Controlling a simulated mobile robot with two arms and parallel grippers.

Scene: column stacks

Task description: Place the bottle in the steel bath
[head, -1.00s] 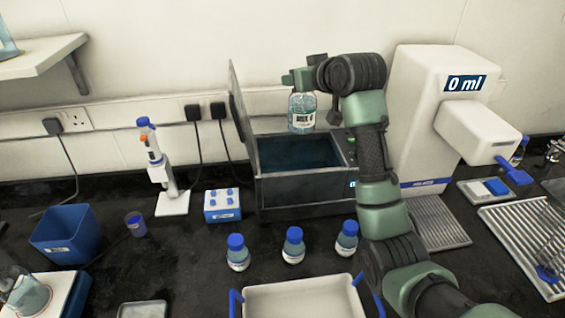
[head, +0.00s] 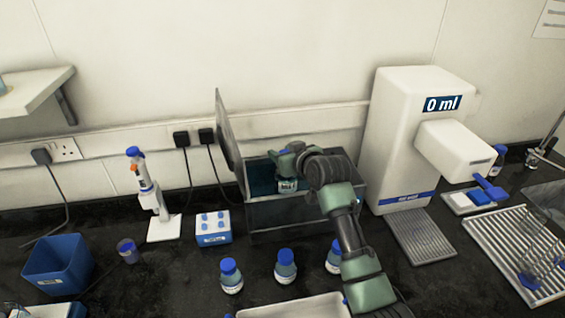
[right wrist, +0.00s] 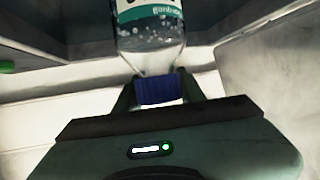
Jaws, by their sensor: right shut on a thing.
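The steel bath (head: 290,218) is a dark open box with its lid (head: 228,135) standing up at its left side. My right gripper (head: 285,150) is at the bath's opening and is shut on the blue cap of a clear labelled bottle. The bottle (head: 288,186) hangs below the gripper, with its lower part inside the bath. In the right wrist view the bottle (right wrist: 150,45) shows with its cap (right wrist: 157,88) between the fingers. Whether its base touches the bath floor is hidden. My left gripper is not in view.
Several blue-capped bottles (head: 231,275) stand in front of the bath, before a white tray (head: 295,307). A white dispenser (head: 400,140) reading 0 ml is to the right. A small blue-and-white rack (head: 213,228) and a pipette stand (head: 164,228) are to the left.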

